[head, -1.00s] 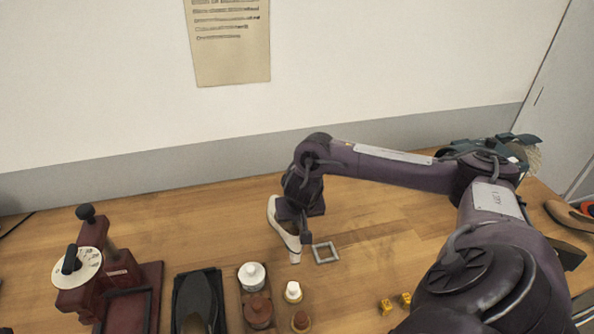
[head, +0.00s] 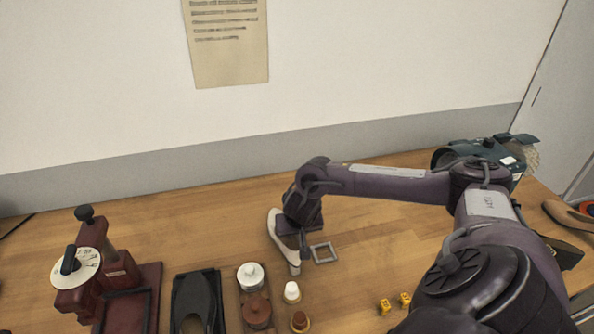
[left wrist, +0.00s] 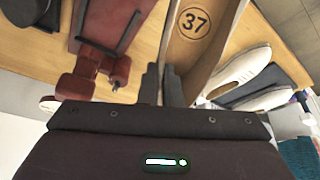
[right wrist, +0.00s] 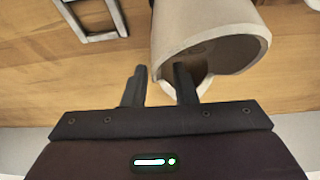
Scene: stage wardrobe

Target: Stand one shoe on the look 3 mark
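A white shoe (head: 276,236) is at the tip of my right arm in the head view, left of a small grey square frame (head: 323,261). In the right wrist view its pale open end (right wrist: 205,35) meets the fingers. I cannot tell if the shoe touches the table. My left gripper (left wrist: 161,82) is shut, outside the head view. No readable look 3 mark shows.
A dark red press (head: 100,275), a black tray (head: 176,300) and several jars, one a white-topped jar (head: 250,276), line the table front. Yellow pieces (head: 385,306) lie right of them.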

